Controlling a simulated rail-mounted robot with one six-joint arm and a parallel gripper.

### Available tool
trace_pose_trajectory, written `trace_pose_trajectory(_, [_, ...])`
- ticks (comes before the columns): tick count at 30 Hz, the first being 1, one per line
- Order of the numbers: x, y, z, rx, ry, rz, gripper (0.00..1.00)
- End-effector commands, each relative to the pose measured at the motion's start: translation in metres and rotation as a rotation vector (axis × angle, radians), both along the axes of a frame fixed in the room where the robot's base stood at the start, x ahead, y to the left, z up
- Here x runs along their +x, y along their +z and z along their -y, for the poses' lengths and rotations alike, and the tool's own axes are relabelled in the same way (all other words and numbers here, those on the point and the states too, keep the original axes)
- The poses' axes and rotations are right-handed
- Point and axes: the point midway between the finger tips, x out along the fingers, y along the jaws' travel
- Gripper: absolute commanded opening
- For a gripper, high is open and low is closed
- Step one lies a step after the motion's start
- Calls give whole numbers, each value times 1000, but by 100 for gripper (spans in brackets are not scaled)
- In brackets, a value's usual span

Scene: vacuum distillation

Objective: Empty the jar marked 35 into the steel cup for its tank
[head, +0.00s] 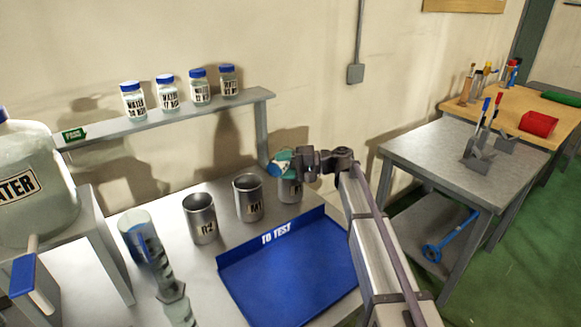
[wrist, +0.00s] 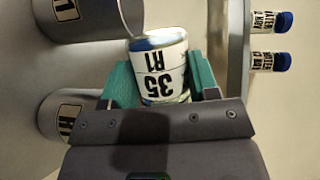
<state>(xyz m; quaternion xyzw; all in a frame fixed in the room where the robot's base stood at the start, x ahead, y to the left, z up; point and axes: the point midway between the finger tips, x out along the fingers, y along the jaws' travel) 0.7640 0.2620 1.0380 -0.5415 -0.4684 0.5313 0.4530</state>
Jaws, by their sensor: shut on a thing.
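My gripper (wrist: 155,82) is shut on the jar marked 35 R1 (wrist: 160,75). The jar is tipped well over; its label reads upside down in the wrist view, and blue shows at its far end. In the head view the jar (head: 279,163) is just above the rightmost steel cup (head: 290,192). That cup's label is partly hidden there; a cup marked R1 (wrist: 66,125) shows at left in the wrist view. Cups marked M1 (head: 248,208) and R2 (head: 203,229) stand to its left. I cannot tell whether liquid is flowing or the jar is empty.
A blue TO TEST tray (head: 285,275) lies in front of the cups. Several blue-capped water jars (head: 199,92) stand on the shelf (head: 180,118) behind. A large water vessel (head: 35,185) and a clear cylinder (head: 137,238) are at left. Another table (head: 450,150) is at right.

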Motion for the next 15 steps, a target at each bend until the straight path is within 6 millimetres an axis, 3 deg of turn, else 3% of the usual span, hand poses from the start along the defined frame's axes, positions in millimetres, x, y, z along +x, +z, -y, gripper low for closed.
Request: trace_pose_trajectory(15, [1,-2,0,17,0,-42,25])
